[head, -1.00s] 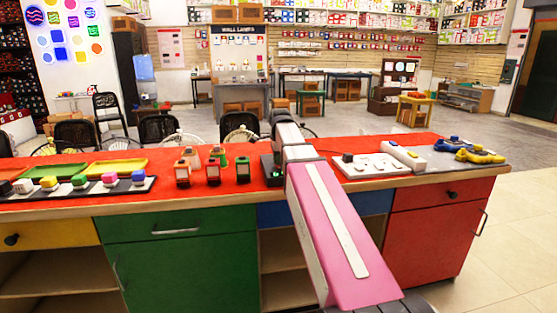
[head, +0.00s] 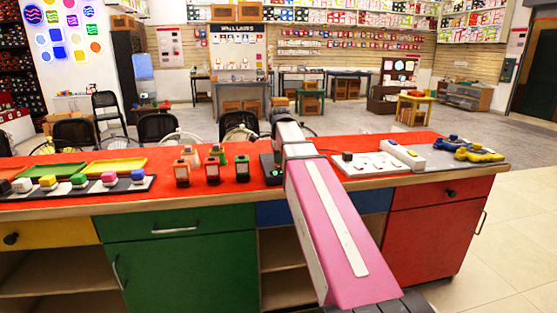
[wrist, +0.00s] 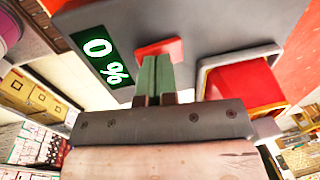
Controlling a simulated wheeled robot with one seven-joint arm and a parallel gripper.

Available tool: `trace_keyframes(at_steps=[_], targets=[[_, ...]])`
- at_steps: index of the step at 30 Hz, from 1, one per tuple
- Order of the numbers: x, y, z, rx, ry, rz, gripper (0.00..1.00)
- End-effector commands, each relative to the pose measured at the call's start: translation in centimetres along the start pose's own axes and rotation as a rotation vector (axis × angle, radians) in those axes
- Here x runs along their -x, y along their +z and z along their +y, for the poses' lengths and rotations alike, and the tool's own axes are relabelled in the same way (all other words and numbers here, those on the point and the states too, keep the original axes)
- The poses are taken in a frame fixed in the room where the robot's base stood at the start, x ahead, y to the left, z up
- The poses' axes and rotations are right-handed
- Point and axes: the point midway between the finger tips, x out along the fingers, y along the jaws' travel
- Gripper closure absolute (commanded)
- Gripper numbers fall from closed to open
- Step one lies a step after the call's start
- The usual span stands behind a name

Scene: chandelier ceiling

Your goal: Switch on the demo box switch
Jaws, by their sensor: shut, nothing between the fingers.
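In the wrist view, the demo box (wrist: 215,25) is a dark grey housing with a green-edged display (wrist: 103,55) that reads "0 %". A red switch piece (wrist: 160,47) is on the box beside the display. My gripper (wrist: 156,60) is shut and empty, its greenish fingers together at the red piece. They overlap its lower edge in this view; I cannot tell whether they touch it. In the head view, a dark box (head: 269,168) on the counter shows partly behind my pink arm, and my gripper is hidden by the arm.
A white board (head: 370,165) and blue-yellow pieces (head: 478,153) lie right. In the wrist view, a red-filled frame (wrist: 243,83) stands close right.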

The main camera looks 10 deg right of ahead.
Motion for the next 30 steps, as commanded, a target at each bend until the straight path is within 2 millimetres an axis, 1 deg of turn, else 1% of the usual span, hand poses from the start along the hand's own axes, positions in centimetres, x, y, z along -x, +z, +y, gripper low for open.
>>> trace_keyframes(at_steps=[5,12,18,24,30], targets=[[1.7,0.0,-0.1,0.000,-0.002,0.000,1.00],[5.6,0.0,-0.1,0.000,-0.003,0.000,1.00],[8.6,0.0,-0.1,0.000,-0.002,0.000,1.00],[10.2,0.0,0.0,0.000,-0.001,0.000,1.00],[10.6,0.0,0.0,0.000,0.001,0.000,1.00]])
